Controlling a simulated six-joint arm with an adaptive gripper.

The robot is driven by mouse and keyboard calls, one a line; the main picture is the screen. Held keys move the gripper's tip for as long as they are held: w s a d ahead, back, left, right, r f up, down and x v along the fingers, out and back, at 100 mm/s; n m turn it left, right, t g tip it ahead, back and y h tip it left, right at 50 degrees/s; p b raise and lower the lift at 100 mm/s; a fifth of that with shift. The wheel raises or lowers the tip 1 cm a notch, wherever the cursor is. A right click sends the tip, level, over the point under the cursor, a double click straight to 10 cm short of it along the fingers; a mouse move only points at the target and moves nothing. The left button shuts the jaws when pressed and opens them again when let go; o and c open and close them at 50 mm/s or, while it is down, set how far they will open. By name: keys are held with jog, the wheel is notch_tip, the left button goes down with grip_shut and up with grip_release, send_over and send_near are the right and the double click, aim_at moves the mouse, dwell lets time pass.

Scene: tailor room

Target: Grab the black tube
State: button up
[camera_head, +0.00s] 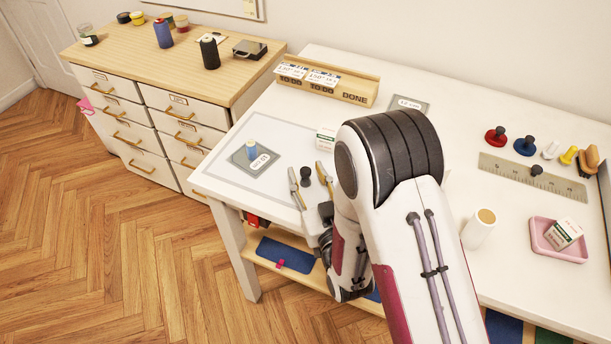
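A taller black cylinder (210,54), like a thread spool, stands on the wooden top of the drawer cabinet at the upper left. I cannot tell for sure which of these is the black tube.
A grey square pad (243,158) bears a blue spool. The drawer cabinet (135,42) also holds a blue spool (162,34) and a dark flat box (250,49). A pink tray (545,250) and a ruler (515,172) lie at right.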

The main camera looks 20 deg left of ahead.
grip_shut()
jog(key=shift+r, duration=0.15)
notch_tip(320, 180, up, 10)
dwell(1.0)
dwell(0.6)
